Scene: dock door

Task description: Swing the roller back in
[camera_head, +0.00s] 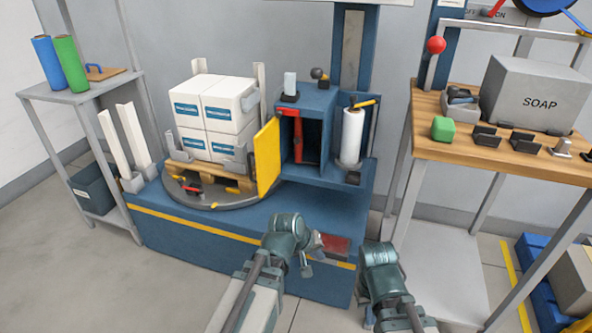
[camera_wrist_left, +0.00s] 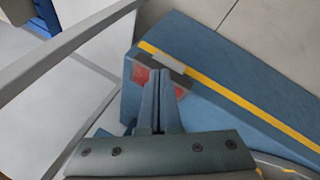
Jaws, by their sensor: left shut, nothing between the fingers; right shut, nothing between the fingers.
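A white roll (camera_head: 352,137) stands upright on a blue shelf at the right side of the blue cabinet (camera_head: 313,98). A yellow-handled piece (camera_head: 364,103) sits at its top. A yellow door (camera_head: 268,158) stands open at the cabinet's left, and a red part (camera_head: 297,136) shows inside the dark opening. My left gripper (camera_head: 317,243) is shut and empty, in front of the blue base and well short of the roll. Its closed fingers show in the left wrist view (camera_wrist_left: 157,85), over the base's red panel. My right gripper (camera_head: 369,316) is low at the front, shut, its fingertips hardly visible.
White boxes (camera_head: 215,105) stand on a pallet on the round turntable (camera_head: 215,197). The blue base (camera_head: 190,238) has a yellow edge stripe. A wooden bench (camera_head: 465,145) with a soap box stands right, and a grey shelf (camera_head: 88,90) stands left. Floor between is clear.

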